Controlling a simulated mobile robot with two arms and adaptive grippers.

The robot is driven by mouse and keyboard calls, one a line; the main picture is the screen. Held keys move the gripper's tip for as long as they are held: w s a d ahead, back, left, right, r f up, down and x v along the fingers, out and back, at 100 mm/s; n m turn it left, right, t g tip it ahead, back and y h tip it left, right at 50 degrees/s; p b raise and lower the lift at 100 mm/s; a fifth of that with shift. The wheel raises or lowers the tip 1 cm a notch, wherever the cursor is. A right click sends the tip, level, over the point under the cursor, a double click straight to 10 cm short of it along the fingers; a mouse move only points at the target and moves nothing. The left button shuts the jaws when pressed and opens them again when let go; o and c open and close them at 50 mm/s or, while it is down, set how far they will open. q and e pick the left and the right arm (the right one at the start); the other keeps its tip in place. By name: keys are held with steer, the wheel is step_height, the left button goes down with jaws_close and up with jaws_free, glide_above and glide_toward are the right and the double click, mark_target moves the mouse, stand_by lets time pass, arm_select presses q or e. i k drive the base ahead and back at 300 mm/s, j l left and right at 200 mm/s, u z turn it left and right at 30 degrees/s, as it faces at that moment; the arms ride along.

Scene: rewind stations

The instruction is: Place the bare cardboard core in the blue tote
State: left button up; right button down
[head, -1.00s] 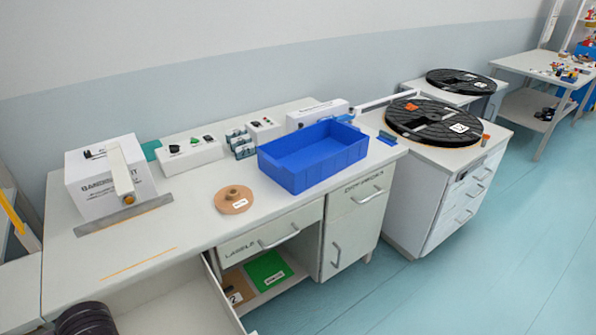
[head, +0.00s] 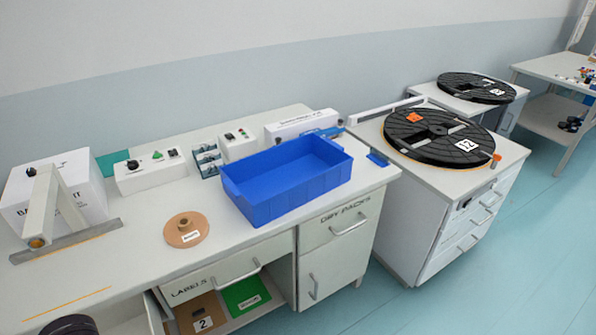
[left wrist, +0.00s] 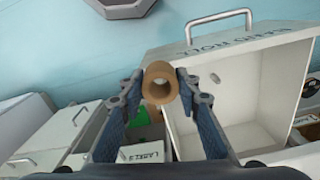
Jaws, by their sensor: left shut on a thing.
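The blue tote (head: 250,203) stands on the workbench near its right end in the head view, and its visible inside is empty. My left gripper (left wrist: 160,85) is shut on the bare cardboard core (left wrist: 150,92), a short brown tube seen end-on between the fingertips in the left wrist view. Neither my left gripper nor the held core shows in the head view. The right gripper is in no view.
A flat brown disc with a hub (head: 186,230) lies left of the tote. Control boxes (head: 150,171) line the back of the bench. A large black reel (head: 432,137) lies on the cabinet to the right. An open drawer (left wrist: 236,95) shows in the wrist view.

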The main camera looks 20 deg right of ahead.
mark_target(288, 184)
steer(key=i+l, duration=0.15)
steer(key=l, duration=0.3)
steer(key=i+l+u, duration=0.15)
steer(key=l, duration=0.7)
steer(key=i+l+u, duration=0.1)
steer(key=l, duration=0.35)
steer(key=i+l+u, duration=0.1)
steer(key=l, duration=0.35)
steer(key=i, duration=0.1)
